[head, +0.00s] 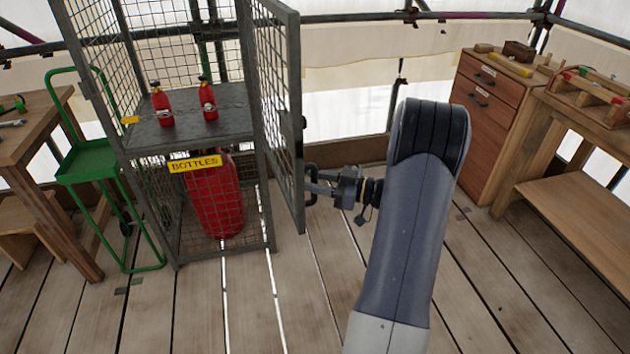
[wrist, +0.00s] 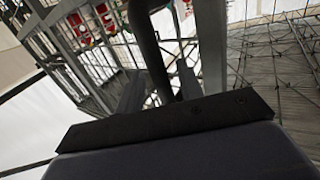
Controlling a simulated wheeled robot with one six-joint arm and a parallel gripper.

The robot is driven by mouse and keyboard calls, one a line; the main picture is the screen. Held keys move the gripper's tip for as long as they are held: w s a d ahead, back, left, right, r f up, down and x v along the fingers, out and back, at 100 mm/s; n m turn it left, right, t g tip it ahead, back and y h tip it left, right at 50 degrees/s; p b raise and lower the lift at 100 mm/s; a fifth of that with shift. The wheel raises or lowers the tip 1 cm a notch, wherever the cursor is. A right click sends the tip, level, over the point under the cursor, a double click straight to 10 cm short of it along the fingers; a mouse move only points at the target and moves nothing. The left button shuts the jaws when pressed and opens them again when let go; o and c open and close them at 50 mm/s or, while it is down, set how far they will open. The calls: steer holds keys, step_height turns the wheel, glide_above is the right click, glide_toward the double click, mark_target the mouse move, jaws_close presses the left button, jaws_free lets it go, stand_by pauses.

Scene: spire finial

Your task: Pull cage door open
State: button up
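The cage door (head: 283,110) is a grey mesh panel, swung outward from the bottle cage (head: 190,130) and standing ajar. Its dark handle (head: 311,188) sits on the door's free edge. My gripper (head: 318,183) is at this handle, reaching from the right. In the wrist view the dark handle bar (wrist: 150,50) runs between my two fingers (wrist: 158,80), which stand apart with narrow gaps beside the bar. Whether either finger touches the bar is hard to tell.
Two small red extinguishers (head: 162,104) stand on the cage shelf, and a large red bottle (head: 215,200) stands below. A green hand truck (head: 95,160) is left of the cage. A drawer cabinet (head: 490,110) and workbench (head: 580,125) stand right. The floor before the door is clear.

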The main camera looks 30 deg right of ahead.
steer(key=v, duration=1)
steer(key=shift+d, duration=0.15)
steer(key=shift+s, duration=0.1)
steer(key=x, duration=1.1)
steer(key=shift+r, duration=0.1)
